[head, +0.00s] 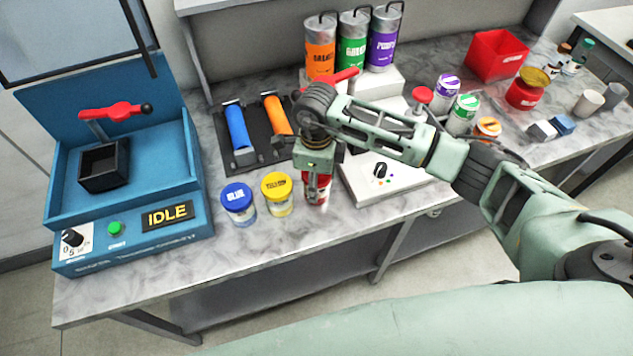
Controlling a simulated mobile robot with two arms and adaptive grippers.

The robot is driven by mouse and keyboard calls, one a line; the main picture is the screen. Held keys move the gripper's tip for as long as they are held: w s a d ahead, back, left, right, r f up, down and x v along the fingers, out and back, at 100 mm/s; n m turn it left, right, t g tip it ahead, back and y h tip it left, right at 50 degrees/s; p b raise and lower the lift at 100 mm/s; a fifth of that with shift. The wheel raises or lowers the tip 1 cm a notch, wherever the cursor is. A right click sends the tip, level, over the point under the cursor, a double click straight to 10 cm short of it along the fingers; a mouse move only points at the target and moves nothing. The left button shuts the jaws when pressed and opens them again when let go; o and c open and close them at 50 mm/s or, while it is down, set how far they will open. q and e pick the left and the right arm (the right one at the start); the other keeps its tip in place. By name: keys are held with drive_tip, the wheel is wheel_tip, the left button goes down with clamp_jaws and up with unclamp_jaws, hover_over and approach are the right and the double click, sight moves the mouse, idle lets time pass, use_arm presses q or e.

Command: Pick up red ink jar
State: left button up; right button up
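A small jar with red on it (318,190), by its look the red ink jar, stands near the front edge of the marble table. It is in line with the blue-lidded jar (238,201) and the yellow-lidded jar (277,192), to their right. My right gripper (317,178) points down right over the red jar, with its body hiding the jar's top. The fingers are hard to make out against the jar, so I cannot tell whether they are closed on it. My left gripper is not in view.
A blue machine (130,245) reading IDLE stands at left. Blue and orange rollers lie on a dark mat (228,125) behind the jars. A white machine (365,190) sits close right of the red jar. A red bin (495,58) is at back right.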

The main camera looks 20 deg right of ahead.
drive_tip(key=c, duration=0.9)
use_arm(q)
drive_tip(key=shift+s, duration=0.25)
use_arm(e)
drive_tip(key=shift+o, duration=0.2)
drive_tip(key=shift+r, duration=0.1)
